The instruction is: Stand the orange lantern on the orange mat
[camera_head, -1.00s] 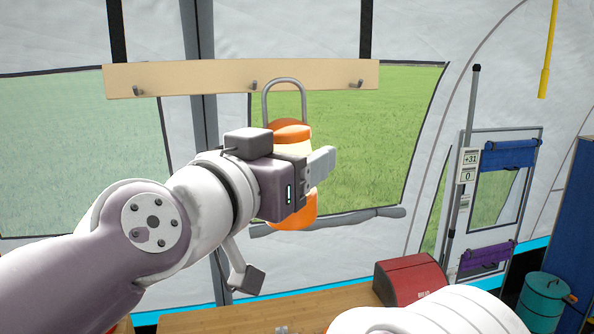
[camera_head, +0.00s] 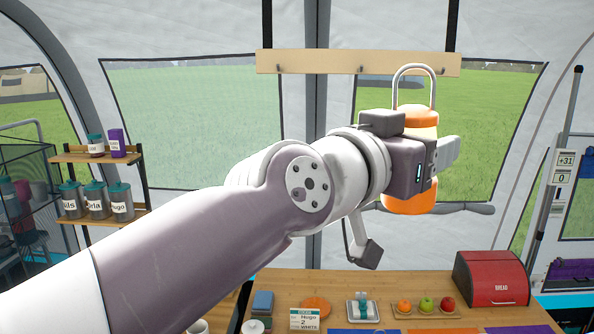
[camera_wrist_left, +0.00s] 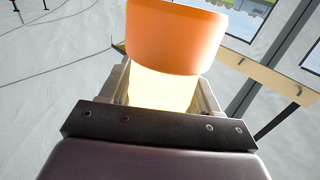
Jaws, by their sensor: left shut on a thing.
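My left gripper (camera_head: 436,155) is shut on the orange lantern (camera_head: 409,201) and holds it upright in the air, well above the wooden table. The lantern has an orange cap and base, a pale glowing middle and a grey loop handle. In the left wrist view its orange part (camera_wrist_left: 172,36) shows beyond the fingers. A round flat orange piece (camera_head: 316,306) lies on the table. An orange strip (camera_head: 436,331) also shows at the bottom edge, mostly cut off; I cannot tell which is the orange mat. My right gripper is out of view.
The table (camera_head: 285,283) holds a name card (camera_head: 304,319), a tray with a bottle (camera_head: 362,310), a fruit board (camera_head: 425,308) and a red bread box (camera_head: 491,278). A hook rail (camera_head: 330,63) is behind the lantern. Shelves with jars (camera_head: 97,200) stand left.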

